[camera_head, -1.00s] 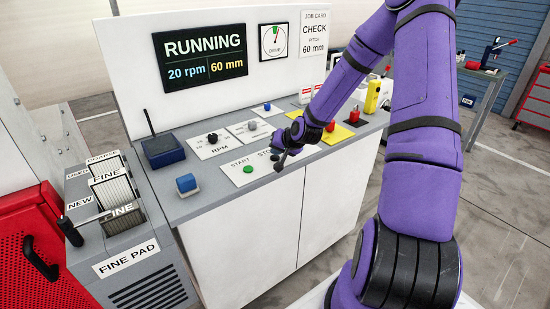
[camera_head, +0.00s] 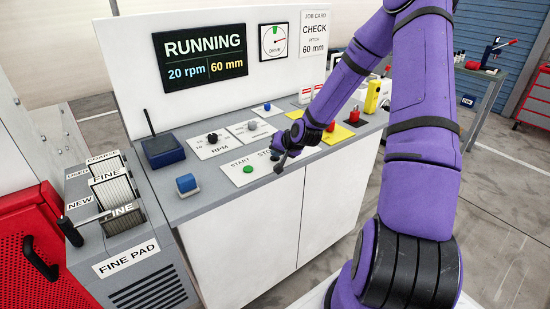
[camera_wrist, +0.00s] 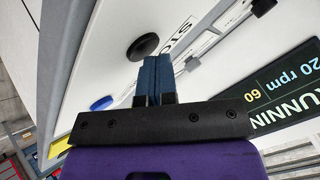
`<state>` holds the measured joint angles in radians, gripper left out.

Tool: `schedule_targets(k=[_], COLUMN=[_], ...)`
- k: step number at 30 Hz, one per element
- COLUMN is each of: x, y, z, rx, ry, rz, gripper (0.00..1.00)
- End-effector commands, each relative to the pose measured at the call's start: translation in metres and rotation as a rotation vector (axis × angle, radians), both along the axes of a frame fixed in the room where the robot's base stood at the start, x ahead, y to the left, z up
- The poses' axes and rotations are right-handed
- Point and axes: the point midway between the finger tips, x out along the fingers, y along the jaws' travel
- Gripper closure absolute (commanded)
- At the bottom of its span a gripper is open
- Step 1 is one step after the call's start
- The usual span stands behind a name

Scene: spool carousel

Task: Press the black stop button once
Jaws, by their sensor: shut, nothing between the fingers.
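The round black stop button (camera_wrist: 143,46) shows in the wrist view on a white plate beside its STOP lettering. In the head view my gripper (camera_head: 282,161) hangs over the right end of the START/STOP plate (camera_head: 240,177). It hides part of the STOP lettering and most of the black button there. I cannot tell its exact height above the plate.
A green START button (camera_head: 248,169) sits to the left on the same plate. Behind are a black RPM knob (camera_head: 212,138) and a grey knob (camera_head: 252,125). A red button on yellow (camera_head: 330,126) is to the right. The display (camera_head: 201,57) reads RUNNING, 20 rpm, 60 mm.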

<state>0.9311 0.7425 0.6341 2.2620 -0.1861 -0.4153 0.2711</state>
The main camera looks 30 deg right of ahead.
Motion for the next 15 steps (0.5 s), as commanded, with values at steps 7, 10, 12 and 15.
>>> schedule_targets(k=[7, 10, 12, 15], x=[0.0, 0.0, 0.0, 0.0], y=[0.0, 0.0, 0.0, 0.0], z=[0.007, 0.012, 0.015, 0.016], rx=[0.0, 0.001, 0.0, 0.001], ry=[0.0, 0.0, -0.001, 0.0], rz=[0.0, -0.001, -0.001, -0.001], gripper=[1.0, 1.0, 1.0, 1.0])
